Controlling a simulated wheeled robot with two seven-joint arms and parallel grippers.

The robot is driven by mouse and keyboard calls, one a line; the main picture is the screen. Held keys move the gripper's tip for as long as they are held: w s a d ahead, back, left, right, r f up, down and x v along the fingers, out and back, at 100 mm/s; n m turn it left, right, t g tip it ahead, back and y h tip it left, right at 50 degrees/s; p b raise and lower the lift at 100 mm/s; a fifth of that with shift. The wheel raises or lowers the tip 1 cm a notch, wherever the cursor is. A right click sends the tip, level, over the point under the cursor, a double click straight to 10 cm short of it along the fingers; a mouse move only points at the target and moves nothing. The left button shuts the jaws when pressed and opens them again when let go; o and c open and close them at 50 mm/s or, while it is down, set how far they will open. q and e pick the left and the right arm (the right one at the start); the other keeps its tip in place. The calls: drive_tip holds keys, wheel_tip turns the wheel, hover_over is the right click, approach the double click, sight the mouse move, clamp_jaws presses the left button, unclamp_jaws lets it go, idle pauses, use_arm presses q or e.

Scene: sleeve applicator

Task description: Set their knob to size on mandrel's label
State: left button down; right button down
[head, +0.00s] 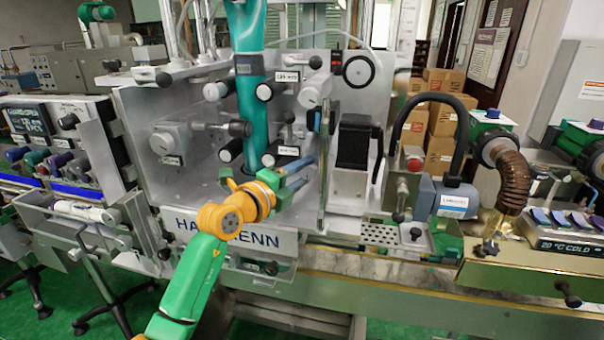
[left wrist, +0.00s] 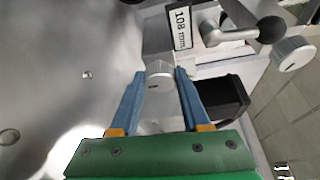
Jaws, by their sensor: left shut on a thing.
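My left gripper (head: 310,170) is in front of the sleeve applicator's grey front plate (head: 205,185), beside the lower end of the teal sleeve (head: 251,110). In the left wrist view, the blue fingers of my left gripper (left wrist: 161,72) are shut on a small grey knob (left wrist: 158,70), one finger on each side. A white label (left wrist: 180,28) reading "108 mm" is just beyond the knob. In the head view the gripped knob cannot be made out. Other labels, at the upper (head: 287,76) and lower (head: 288,151) plate, are too small to read surely. My right gripper is not in view.
A lever with a black ball (left wrist: 270,29) and another grey knob (left wrist: 294,53) are near the label. A grey motor (head: 447,197) and brown corrugated hose (head: 511,180) are farther right.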

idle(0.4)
use_arm(q)
drive_tip(key=shift+r, duration=0.1)
drive_tip(key=c, duration=0.6)
unclamp_jaws()
drive_tip(key=shift+c, duration=0.2)
drive_tip(key=shift+o, duration=1.3)
drive_tip(key=shift+w+d, duration=0.1)
drive_tip(key=shift+w, duration=0.05)
drive_tip(key=b+v, duration=0.2)
drive_tip(key=v, duration=0.4)
drive_tip(key=shift+f, duration=0.25)
drive_tip(key=shift+s+a+r, duration=0.1)
drive_tip(key=shift+s+a, duration=0.3)
drive_tip(key=shift+s, duration=0.1)
drive_tip(key=shift+d+r, duration=0.1)
